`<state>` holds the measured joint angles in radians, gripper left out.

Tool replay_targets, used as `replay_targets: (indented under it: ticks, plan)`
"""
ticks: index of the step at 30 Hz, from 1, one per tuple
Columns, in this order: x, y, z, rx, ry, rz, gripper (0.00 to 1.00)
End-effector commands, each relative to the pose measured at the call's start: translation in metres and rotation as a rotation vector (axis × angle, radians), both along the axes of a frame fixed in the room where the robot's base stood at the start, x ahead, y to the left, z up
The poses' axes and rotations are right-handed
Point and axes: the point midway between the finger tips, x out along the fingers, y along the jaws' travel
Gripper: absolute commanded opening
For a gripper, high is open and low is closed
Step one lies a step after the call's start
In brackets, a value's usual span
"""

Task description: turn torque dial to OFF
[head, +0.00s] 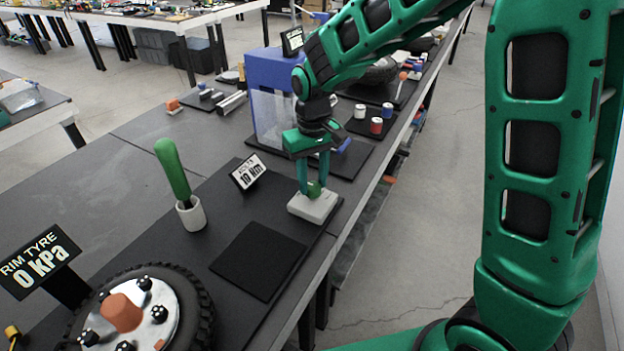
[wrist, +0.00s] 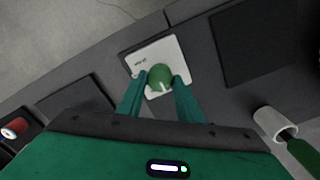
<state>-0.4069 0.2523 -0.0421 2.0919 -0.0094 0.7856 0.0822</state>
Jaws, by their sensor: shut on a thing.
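The torque dial is a green knob on a pale square base (head: 313,206). In the wrist view the round green knob (wrist: 160,78) sits on the white base (wrist: 150,58), which has small dark print at its upper left. My gripper (head: 314,187) points down at the dial, and its two fingers are closed on either side of the knob. A white pointer line shows on the knob, toward the lower side in the wrist view; the printed labels are too small to read surely. A sign (head: 248,171) behind the dial reads 10 Nm.
A green-handled tool (head: 173,172) stands in a white cup (head: 190,215) to the left. A black square pad (head: 258,260) lies in front, and a wheel (head: 150,310) with an "RIM TYRE 0 kPa" sign (head: 40,262) is nearer. A blue frame (head: 272,75) stands behind my gripper.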

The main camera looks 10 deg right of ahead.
Motion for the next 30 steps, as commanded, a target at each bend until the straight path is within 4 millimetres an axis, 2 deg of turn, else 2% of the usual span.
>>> replay_targets:
  ticks: [9,10,12,23,26,30]
  plan:
    - [0.001,-0.001,0.001,-0.001,-0.002,-0.002,0.10]
    - [0.001,-0.001,0.001,-0.001,-0.002,-0.002,0.37]
    - [0.001,-0.001,0.001,0.000,-0.002,-0.002,0.51]
    - [0.001,-0.001,0.004,-0.001,-0.001,-0.001,0.51]
    - [0.002,0.000,0.015,0.001,-0.005,-0.001,0.51]
    - [0.002,0.000,0.039,0.001,-0.005,-0.001,0.51]
